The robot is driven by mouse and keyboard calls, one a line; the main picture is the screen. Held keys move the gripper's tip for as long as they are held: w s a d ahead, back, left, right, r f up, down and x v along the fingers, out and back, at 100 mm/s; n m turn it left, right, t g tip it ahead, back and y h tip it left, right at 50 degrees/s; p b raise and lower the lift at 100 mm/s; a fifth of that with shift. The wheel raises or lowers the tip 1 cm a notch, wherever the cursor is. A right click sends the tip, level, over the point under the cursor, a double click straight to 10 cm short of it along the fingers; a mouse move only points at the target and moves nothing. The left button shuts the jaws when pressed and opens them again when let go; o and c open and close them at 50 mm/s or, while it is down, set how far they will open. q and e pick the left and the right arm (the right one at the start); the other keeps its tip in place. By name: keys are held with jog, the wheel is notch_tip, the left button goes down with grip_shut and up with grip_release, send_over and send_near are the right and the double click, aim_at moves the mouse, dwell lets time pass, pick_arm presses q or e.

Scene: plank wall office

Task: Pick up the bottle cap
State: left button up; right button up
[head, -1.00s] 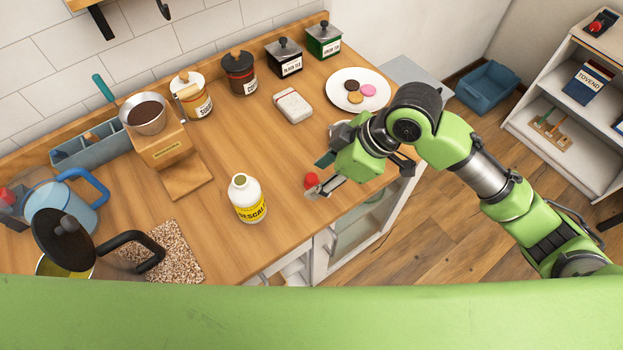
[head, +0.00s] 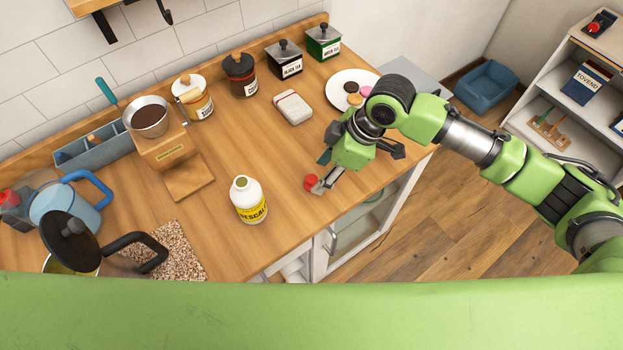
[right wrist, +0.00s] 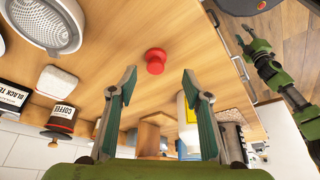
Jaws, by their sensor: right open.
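The red bottle cap (head: 310,182) lies on the wooden counter near its front edge. It also shows in the right wrist view (right wrist: 155,60), just beyond and between the fingertips, apart from both. My right gripper (head: 322,172) is open and empty, low over the counter to the right of the cap. Its two fingers are spread in the right wrist view (right wrist: 159,75). A white uncapped bottle with a yellow label (head: 248,200) stands upright left of the cap. My left gripper (right wrist: 250,40) appears small in the right wrist view; its jaw state is unclear.
A white butter-like box (head: 292,108), a plate with cookies (head: 340,90) and several canisters stand behind. A wooden coffee stand (head: 160,150), a blue jug (head: 62,205) and a speckled mat (head: 180,252) are to the left. A metal strainer (right wrist: 45,22) shows in the wrist view.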

aim_at(316, 179)
jog(key=x, duration=0.1)
jog(key=p+x, duration=0.2)
jog(key=x, duration=0.1)
jog(key=shift+w+d+f, duration=0.1)
jog(key=shift+w+f, duration=0.05)
jog(key=shift+w, duration=0.2)
jog(key=shift+a+f, duration=0.2)
jog(key=shift+f, duration=0.3)
jog(key=c, duration=0.8)
